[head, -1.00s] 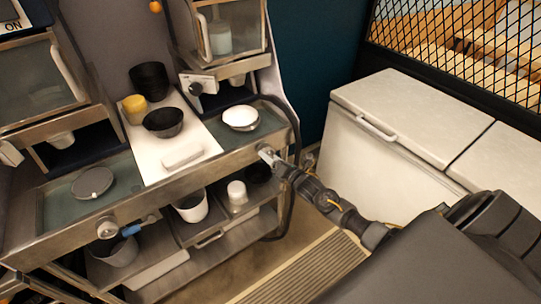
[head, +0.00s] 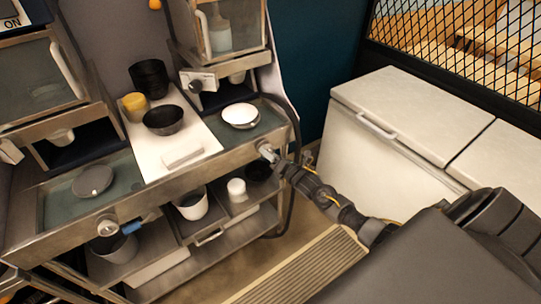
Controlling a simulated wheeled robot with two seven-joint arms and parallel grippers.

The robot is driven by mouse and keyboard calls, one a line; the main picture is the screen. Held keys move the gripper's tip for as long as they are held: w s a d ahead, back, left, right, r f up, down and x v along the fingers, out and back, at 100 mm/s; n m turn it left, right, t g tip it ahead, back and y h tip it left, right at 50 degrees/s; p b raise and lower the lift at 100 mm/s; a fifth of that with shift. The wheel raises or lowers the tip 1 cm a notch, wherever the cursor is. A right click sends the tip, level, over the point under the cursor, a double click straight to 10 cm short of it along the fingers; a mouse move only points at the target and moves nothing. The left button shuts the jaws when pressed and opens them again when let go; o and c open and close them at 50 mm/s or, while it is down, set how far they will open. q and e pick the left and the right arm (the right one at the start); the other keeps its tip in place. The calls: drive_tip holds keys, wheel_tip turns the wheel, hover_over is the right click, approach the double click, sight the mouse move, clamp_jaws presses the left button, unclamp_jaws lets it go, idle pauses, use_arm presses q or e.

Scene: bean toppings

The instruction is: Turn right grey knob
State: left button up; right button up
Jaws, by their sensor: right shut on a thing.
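The right grey knob is on the front rail of the metal counter (head: 165,183), at its right end. My right gripper (head: 268,152) is at that knob, its jaws shut on it, and it hides most of the knob. My right arm reaches in from the lower right. Another grey knob (head: 107,227) sits at the left end of the same rail, with a blue-handled item beside it. My left gripper is not in the view.
A white bowl (head: 240,115) stands on the right scale plate, just behind the rail. A dark bowl (head: 163,119) and a yellow cup (head: 134,106) stand on the white board. A white chest freezer (head: 395,135) is at the right. Shelves with containers lie below the rail.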

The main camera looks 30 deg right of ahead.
drive_tip(key=shift+r+m+t+h+b, duration=0.1)
drive_tip(key=shift+m+t+h+b, duration=0.3)
drive_tip(key=shift+m, duration=3.05)
drive_tip(key=shift+m+t+h+b, duration=0.15)
drive_tip(key=shift+m+h+b, duration=0.5)
drive_tip(key=shift+m, duration=2.85)
drive_tip(key=shift+r+m+t+h+b, duration=0.1)
drive_tip(key=shift+m+t+h+b, duration=0.35)
drive_tip(key=shift+m, duration=3)
drive_tip(key=o, duration=1)
drive_tip(key=shift+c, duration=0.2)
drive_tip(key=shift+s, duration=0.1)
